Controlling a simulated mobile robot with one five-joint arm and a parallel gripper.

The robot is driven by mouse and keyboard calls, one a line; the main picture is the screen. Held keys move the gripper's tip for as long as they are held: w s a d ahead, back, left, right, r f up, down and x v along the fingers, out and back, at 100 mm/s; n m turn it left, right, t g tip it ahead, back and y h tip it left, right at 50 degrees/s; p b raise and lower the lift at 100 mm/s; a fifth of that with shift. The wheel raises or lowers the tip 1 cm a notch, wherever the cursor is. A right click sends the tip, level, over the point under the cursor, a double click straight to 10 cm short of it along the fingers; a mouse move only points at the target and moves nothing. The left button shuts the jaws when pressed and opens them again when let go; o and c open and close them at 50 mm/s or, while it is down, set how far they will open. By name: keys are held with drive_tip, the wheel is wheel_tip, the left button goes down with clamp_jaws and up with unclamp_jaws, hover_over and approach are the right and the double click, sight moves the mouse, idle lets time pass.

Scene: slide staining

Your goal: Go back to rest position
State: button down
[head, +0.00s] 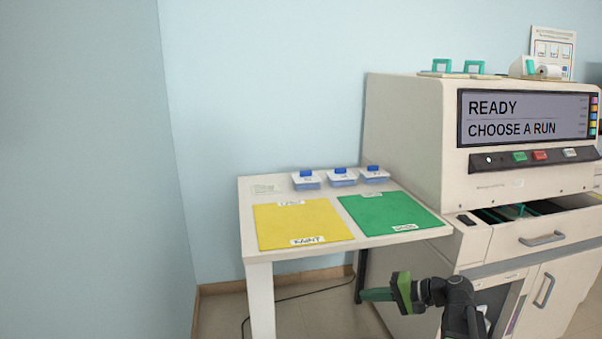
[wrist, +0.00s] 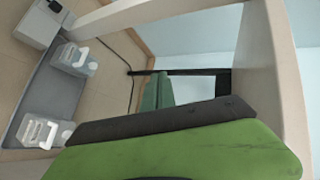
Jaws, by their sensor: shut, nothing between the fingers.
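My gripper (head: 378,294) shows at the bottom of the head view, with green jaws and a dark arm behind it. It is shut and empty, pointing left, in front of the white side table (head: 262,270) and below its top. In the wrist view, a large green and black part of my gripper (wrist: 165,150) fills the lower middle. No object is held.
A yellow mat (head: 300,222) and a green mat (head: 388,213) lie on the table. Several blue-lidded boxes (head: 342,177) stand behind them. The staining machine (head: 410,130) stands right, its drawer (head: 540,235) partly open. A cable (head: 310,293) lies on the floor.

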drive_tip(key=s+a+f+n+g+h, duration=0.3)
drive_tip(key=s+a+f, duration=0.2)
drive_tip(key=a+f, duration=0.15)
drive_tip(key=s+a+f+n+g+h, duration=0.25)
drive_tip(key=s+a+f+h, duration=0.2)
drive_tip(key=a, duration=0.35)
drive_tip(key=s+d+f+h, duration=0.2)
drive_tip(key=d+f+h, duration=0.15)
drive_tip(key=d, duration=0.55)
wheel_tip(320, 180, up, 38)
drive_tip(key=p, duration=3.7)
drive_tip(key=shift+g+h, duration=0.3)
drive_tip(key=shift+g, duration=0.15)
drive_tip(key=shift+s+a, duration=0.1)
